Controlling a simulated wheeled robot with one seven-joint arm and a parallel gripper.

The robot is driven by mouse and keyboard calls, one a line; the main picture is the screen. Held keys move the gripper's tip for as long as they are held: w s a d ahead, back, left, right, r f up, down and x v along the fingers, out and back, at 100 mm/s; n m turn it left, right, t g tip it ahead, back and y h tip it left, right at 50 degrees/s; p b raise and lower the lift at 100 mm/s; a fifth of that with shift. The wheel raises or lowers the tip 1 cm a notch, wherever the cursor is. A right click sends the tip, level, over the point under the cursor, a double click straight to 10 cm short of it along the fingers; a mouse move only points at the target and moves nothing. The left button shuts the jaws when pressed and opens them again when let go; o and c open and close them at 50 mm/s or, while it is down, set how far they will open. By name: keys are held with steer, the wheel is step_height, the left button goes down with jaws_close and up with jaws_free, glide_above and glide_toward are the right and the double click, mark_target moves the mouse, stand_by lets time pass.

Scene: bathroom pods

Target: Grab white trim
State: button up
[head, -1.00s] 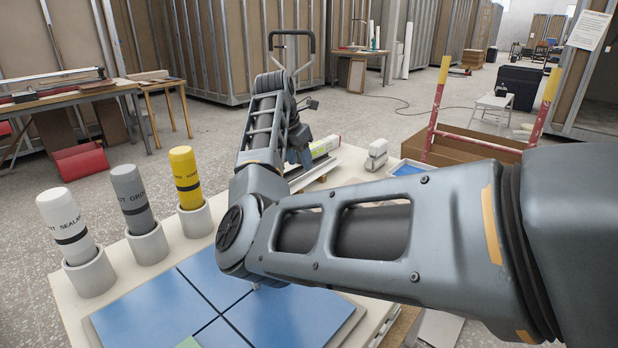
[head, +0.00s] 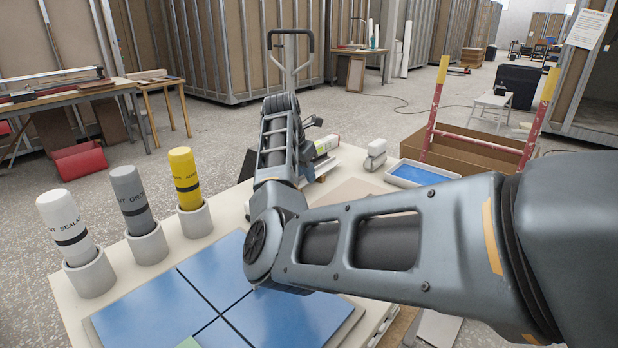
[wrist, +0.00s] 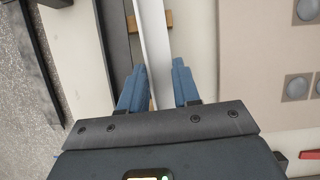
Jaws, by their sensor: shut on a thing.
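The white trim (wrist: 153,40) is a long, narrow white strip. It runs up from between the fingers to the top edge of the wrist view. My gripper (wrist: 159,75) is shut on it, with one blue finger on each side. The lower end of the trim is hidden behind the gripper body. In the head view my arm hides the fingers, and I cannot clearly make out the trim there.
A dark channel (wrist: 115,40) and a small wooden block lie beside the trim. A beige panel with grey discs (wrist: 297,88) is to the right. White, grey and yellow tubes (head: 186,180) stand in holders left of blue tiles (head: 140,305).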

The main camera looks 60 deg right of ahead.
steer(key=shift+c, duration=1)
steer(key=shift+r, duration=0.1)
